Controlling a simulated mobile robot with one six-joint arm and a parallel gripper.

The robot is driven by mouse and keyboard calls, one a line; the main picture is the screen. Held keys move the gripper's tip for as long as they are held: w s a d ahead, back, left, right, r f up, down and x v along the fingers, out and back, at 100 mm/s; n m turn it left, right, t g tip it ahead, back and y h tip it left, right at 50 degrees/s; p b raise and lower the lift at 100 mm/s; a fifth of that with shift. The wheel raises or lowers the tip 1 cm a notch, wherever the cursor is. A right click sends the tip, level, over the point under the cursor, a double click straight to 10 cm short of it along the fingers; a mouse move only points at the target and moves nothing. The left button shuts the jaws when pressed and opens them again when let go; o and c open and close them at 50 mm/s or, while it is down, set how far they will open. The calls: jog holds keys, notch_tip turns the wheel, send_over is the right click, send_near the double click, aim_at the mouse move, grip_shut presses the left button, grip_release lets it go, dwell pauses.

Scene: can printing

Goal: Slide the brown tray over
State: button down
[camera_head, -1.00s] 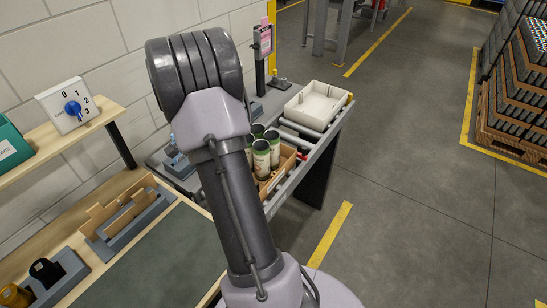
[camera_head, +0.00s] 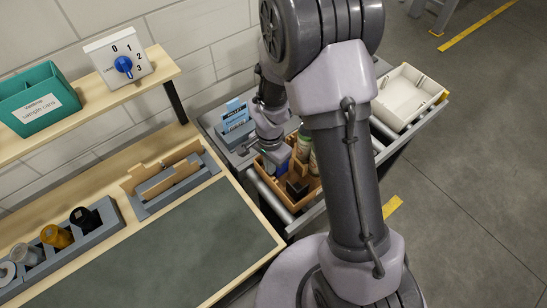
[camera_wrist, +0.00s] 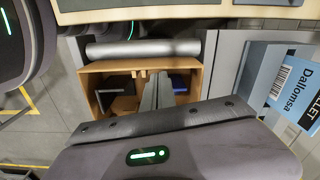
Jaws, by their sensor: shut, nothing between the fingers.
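The brown tray (camera_head: 277,191) sits on the roller conveyor, partly behind my arm in the head view. Green-and-white cans (camera_head: 303,146) stand at its far side, mostly hidden by my arm. In the wrist view the tray's brown wall (camera_wrist: 112,67) frames its inside, with a dark piece at left and a blue piece at right. My gripper (camera_wrist: 157,79) is shut and empty, its fingers reaching over or into the tray. I cannot tell whether they touch it.
A white bin (camera_head: 405,98) stands farther along the conveyor. A blue pallet-label holder (camera_head: 236,117) is left of the tray. The workbench (camera_head: 165,250) is in front at left, with a shelf carrying a dial box (camera_head: 119,58) and a teal bin (camera_head: 38,101). Open floor lies right.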

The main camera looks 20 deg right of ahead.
jog(key=shift+d+f, duration=0.1)
jog(key=shift+f, duration=1.15)
